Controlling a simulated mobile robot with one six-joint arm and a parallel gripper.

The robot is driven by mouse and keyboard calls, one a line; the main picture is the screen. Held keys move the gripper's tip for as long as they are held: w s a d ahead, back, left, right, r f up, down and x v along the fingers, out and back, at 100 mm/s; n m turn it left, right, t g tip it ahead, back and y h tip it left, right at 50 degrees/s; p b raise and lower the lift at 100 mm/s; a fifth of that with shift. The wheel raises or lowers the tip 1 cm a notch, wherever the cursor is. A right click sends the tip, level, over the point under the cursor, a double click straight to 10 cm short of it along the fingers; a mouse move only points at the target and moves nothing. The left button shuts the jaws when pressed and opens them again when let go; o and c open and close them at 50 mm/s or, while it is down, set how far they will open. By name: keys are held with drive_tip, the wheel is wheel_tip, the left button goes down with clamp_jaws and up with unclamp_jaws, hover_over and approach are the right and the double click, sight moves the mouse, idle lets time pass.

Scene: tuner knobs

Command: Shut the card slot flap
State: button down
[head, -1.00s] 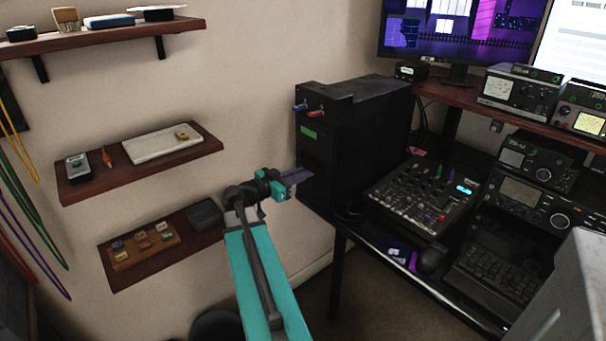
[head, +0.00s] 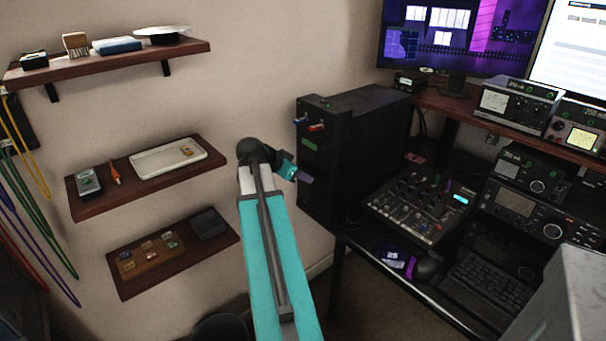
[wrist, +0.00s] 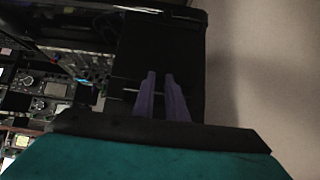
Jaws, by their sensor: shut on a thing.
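The black case (head: 360,130) stands on the left end of the desk, and its front carries the card slot. My gripper (head: 307,179) has its purple fingers at the lower part of that front. In the wrist view, the fingers (wrist: 160,80) lie close together against the dark case front (wrist: 165,55). They are shut on what seems to be the card slot flap (wrist: 128,91), of which only a thin pale edge shows beside the fingers. The flap's angle is too dark to tell, and my arm and fingers hide part of the slot area.
Blue and red switches (head: 316,127) stick out at the case's top front. Wall shelves (head: 150,175) hang to the left of my arm. A mixer (head: 420,205) stands right of the case.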

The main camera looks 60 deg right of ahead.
drive_tip(key=r+y+p, duration=0.1)
drive_tip(key=p, duration=0.1)
drive_tip(key=d+t+y+p, duration=0.1)
drive_tip(key=y, duration=0.1)
drive_tip(key=shift+r+y+p, duration=0.3)
drive_tip(key=shift+r+p, duration=0.05)
drive_tip(key=shift+p, duration=0.05)
drive_tip(key=shift+s+d+r+t+y+p, duration=0.15)
drive_tip(key=shift+t+y+p, duration=0.25)
drive_tip(key=shift+y+p, duration=0.6)
drive_tip(key=c, duration=1.8)
unclamp_jaws()
drive_tip(key=b+v, duration=0.2)
drive_tip(key=v, duration=1.1)
drive_tip(key=shift+r, duration=0.3)
